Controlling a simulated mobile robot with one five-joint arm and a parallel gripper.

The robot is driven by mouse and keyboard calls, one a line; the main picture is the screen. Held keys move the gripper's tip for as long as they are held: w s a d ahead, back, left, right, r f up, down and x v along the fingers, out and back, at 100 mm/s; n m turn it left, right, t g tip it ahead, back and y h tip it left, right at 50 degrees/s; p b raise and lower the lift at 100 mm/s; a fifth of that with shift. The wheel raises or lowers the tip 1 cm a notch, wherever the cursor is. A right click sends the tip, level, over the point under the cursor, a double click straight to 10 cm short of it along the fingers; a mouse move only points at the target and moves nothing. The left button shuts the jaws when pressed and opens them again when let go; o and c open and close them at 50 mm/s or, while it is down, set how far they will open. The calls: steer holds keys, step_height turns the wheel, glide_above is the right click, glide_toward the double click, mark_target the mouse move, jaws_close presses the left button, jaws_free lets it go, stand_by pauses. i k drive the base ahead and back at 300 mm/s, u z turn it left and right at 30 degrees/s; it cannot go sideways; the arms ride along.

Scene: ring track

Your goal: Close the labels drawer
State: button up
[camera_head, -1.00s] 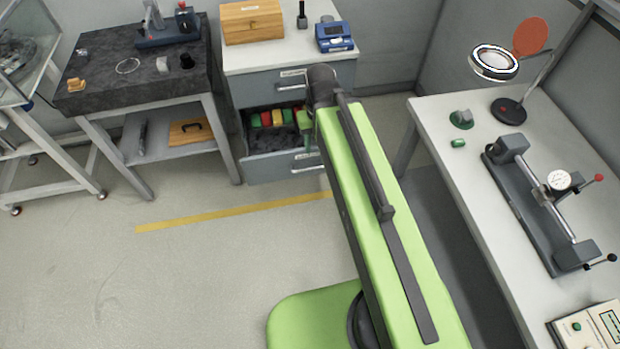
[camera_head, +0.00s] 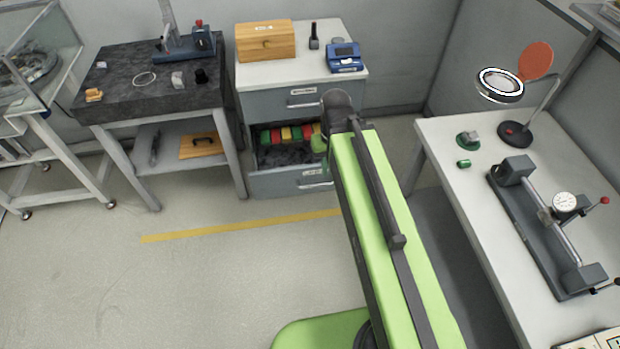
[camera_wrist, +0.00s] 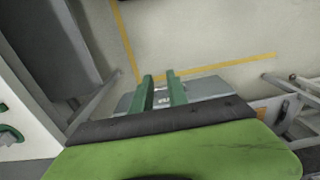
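A grey cabinet (camera_head: 264,103) with a white top stands at the back middle. Its upper drawer (camera_head: 303,100) is shut. The drawer below (camera_head: 290,183) is pulled out, with several red, green and yellow blocks inside. The label plates are too small to read in the head view. My arm hides the right part of the open drawer. My gripper (camera_wrist: 160,76) shows two green fingers apart with nothing between them. In the wrist view, a grey surface with a small white label, apparently the drawer front (camera_wrist: 205,87), lies behind the fingers. I cannot tell if they touch it.
A dark stone-topped table (camera_head: 140,95) stands left of the cabinet. A white workbench (camera_head: 455,190) with a magnifier lamp (camera_head: 500,85) and a dial gauge fixture (camera_head: 545,225) stands at right. The floor around the yellow line (camera_head: 240,226) is clear.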

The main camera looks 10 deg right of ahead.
mark_target(285, 165)
steer(key=k, duration=1.25)
steer(key=u, duration=0.05)
steer(key=i, duration=0.45)
steer(key=u, duration=0.6)
steer(key=i, duration=1.05)
steer(key=u, duration=0.7)
